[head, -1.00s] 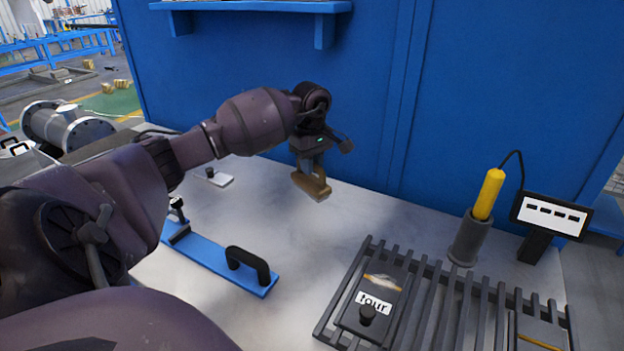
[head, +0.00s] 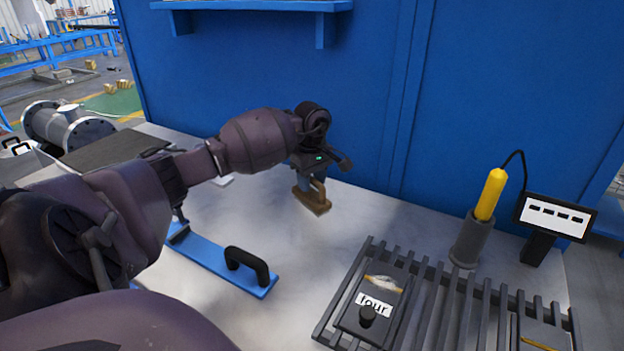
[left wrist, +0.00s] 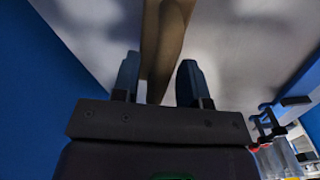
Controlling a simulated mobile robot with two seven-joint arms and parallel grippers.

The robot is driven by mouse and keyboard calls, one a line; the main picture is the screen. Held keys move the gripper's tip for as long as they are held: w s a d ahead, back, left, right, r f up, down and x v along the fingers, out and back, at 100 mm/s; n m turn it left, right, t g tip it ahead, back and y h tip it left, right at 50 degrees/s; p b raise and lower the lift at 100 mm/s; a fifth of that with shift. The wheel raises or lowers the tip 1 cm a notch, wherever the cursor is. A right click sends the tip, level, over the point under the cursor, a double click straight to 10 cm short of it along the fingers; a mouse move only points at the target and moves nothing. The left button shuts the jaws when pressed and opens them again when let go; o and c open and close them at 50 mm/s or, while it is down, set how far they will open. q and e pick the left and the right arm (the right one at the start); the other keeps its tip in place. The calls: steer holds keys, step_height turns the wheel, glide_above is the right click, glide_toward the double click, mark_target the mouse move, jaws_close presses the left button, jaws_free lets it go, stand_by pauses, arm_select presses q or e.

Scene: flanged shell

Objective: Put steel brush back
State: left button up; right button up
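The steel brush (head: 311,200), brown with a looped handle, is at the middle of the grey tabletop (head: 330,240), near the blue wall. My left gripper (head: 312,179) points down over it and is shut on its handle. In the left wrist view the brown brush (left wrist: 163,45) lies between the two fingers (left wrist: 158,85). Whether the brush touches the tabletop is hard to tell. My right gripper is not in view.
A blue plate with a black handle (head: 247,262) lies front left. A slatted rack (head: 431,310) holding dark blocks is front right. A yellow tool (head: 489,195) stands in a grey holder beside a black display (head: 553,216). The blue wall (head: 480,90) closes the back.

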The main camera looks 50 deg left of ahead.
arm_select(q)
steer(key=shift+r, duration=0.45)
steer(key=shift+r+p, duration=0.45)
steer(key=shift+r, duration=5.25)
